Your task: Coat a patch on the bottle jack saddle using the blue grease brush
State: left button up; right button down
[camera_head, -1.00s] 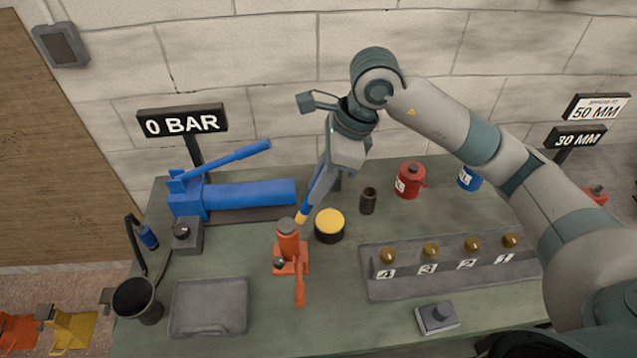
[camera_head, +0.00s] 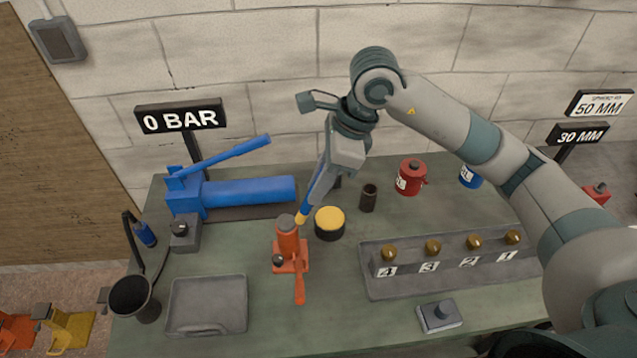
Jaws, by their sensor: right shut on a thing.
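The orange bottle jack (camera_head: 290,252) stands upright on the green bench, with its grey round saddle (camera_head: 286,222) on top. My right gripper (camera_head: 315,192) is shut on the blue grease brush (camera_head: 305,212) and points down and left. The brush's yellowish tip is at the right edge of the saddle; whether it touches I cannot tell. No coated patch can be made out on the saddle at this size. My left gripper is not in view.
A round tin with a yellow top (camera_head: 329,223) stands just right of the jack. A blue hand pump (camera_head: 235,193) lies behind. A grey tray (camera_head: 207,305) is at front left, and a numbered block with brass knobs (camera_head: 420,284) at right.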

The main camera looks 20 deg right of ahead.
jog(key=shift+a, duration=0.15)
jog(key=shift+w+a, duration=0.25)
jog(key=shift+a, duration=1)
jog(key=shift+b, duration=0.3)
jog(key=shift+w+a+r, duration=0.1)
jog(key=shift+w+a, duration=0.1)
jog(key=shift+a, duration=0.5)
jog(key=shift+w+a+r, duration=0.1)
jog(key=shift+w+a, duration=0.05)
jog(key=shift+a, duration=0.55)
jog(key=shift+b, duration=0.3)
jog(key=shift+b, duration=0.35)
jog(key=shift+d, duration=0.2)
